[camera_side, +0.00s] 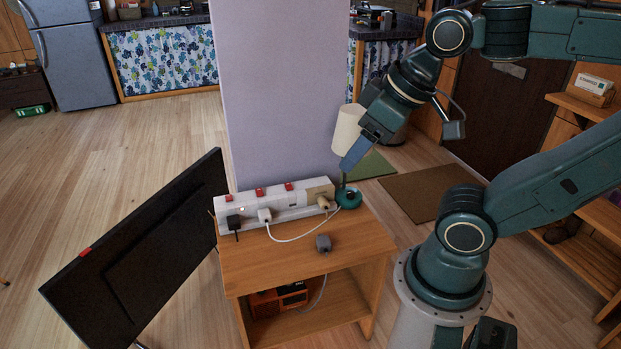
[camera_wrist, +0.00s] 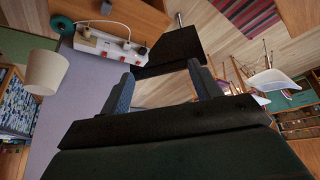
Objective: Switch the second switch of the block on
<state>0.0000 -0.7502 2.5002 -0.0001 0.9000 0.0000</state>
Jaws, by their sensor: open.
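The block is a long white power strip (camera_side: 248,205) at the back of a small wooden table in the side view. Red switches stand along its top: one at the left (camera_side: 232,196), a second (camera_side: 259,192) and a third (camera_side: 289,186). Their on or off positions are too small to tell. A black plug (camera_side: 234,222), a white plug (camera_side: 265,215) and a tan plug (camera_side: 325,203) sit in its front. My gripper (camera_side: 347,164) is open and empty, above and beyond the block's right end, apart from it. The wrist view shows the strip (camera_wrist: 100,43) beyond my spread fingers (camera_wrist: 162,86).
A teal round object (camera_side: 349,198) stands beside the block's right end. A grey cube-like object (camera_side: 323,243) lies on the wooden table (camera_side: 290,262). A dark screen (camera_side: 150,250) leans at the left. A lilac column (camera_side: 280,90) rises behind. A cream cylinder (camera_side: 347,130) is near my gripper.

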